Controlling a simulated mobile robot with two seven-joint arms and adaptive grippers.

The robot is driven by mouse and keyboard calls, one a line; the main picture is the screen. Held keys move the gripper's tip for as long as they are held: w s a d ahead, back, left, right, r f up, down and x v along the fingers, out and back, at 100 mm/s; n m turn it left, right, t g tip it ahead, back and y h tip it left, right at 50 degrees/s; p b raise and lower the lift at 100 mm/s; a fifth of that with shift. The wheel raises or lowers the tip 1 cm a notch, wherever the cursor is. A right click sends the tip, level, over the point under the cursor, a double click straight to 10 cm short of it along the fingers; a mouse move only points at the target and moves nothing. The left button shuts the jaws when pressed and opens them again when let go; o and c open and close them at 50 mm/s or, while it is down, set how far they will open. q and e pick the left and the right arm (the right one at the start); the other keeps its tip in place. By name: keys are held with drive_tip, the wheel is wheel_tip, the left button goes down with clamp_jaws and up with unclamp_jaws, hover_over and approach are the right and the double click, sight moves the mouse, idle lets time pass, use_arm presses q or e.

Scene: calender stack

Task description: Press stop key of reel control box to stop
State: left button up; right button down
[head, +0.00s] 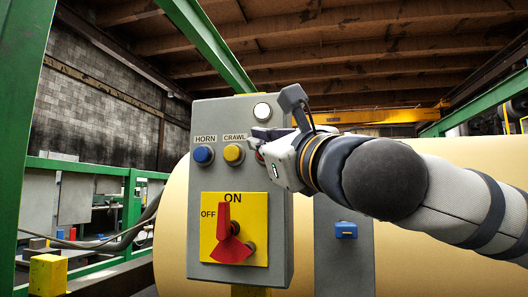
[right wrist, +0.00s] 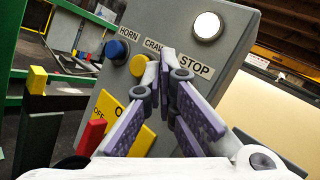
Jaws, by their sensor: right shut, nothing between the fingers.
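The grey reel control box (head: 210,115) stands upright in the middle of the head view, and its face also fills much of the right wrist view (right wrist: 240,75). The STOP label (right wrist: 194,67) shows in the right wrist view, right of the CRAWL label. The stop key itself is mostly hidden by my right gripper; a bit of red shows beside the gripper in the head view. My right gripper (head: 258,142) is shut and empty at the upper right of the box face. Its fingertips (right wrist: 166,62) appear close to the key; contact cannot be told.
A blue HORN button (head: 203,155) and yellow CRAWL button (head: 233,154) sit left of the gripper. A white lamp (head: 262,111) is above. A red rotary switch (head: 229,240) on a yellow plate is below. A large cream roll (head: 430,235) lies behind the box.

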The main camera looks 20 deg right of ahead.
drive_tip(key=s+a, duration=0.2)
drive_tip(key=s, duration=0.2)
drive_tip(key=shift+s+a, duration=0.1)
drive_tip(key=shift+a, duration=0.3)
idle(0.6)
